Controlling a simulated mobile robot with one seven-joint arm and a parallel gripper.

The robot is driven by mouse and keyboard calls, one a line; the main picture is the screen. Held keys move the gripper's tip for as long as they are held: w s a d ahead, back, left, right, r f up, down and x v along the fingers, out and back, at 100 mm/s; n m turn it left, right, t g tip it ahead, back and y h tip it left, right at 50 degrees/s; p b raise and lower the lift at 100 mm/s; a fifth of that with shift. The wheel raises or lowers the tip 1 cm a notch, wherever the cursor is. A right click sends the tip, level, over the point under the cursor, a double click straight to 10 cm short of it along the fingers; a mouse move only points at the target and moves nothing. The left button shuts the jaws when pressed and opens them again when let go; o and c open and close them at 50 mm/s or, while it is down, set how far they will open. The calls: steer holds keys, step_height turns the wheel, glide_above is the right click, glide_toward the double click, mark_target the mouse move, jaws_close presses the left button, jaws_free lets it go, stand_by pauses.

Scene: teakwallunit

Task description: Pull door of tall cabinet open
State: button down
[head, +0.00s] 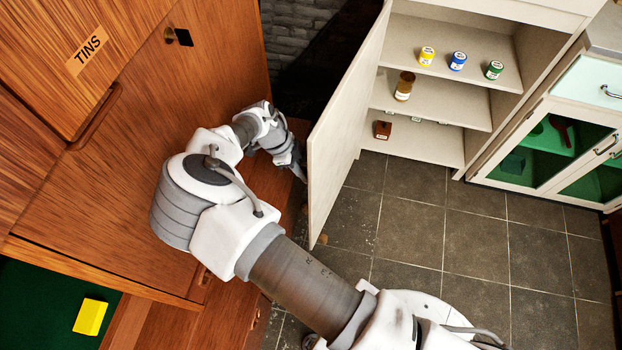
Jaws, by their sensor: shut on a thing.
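The tall cabinet (453,143) is cream-coloured and stands at the back, with its shelves in view. Its door (345,125) is hinged on the left and stands wide open, swung out towards me. I see the door's inner face. My gripper (299,172) is at the door's outer side, close to its free edge. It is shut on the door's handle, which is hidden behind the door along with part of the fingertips.
Jars, including a yellow one (427,56), a blue one (457,61) and a green one (494,70), stand on the shelves. A teak unit (190,110) stands close left of my arm. A glass-fronted cabinet (545,150) is at right. Tiled floor (440,225) is clear.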

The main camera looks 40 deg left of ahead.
steer(key=shift+s+a+f, duration=0.1)
steer(key=shift+a, duration=0.05)
steer(key=c, duration=0.9)
jaws_free()
steer(key=v, duration=1.2)
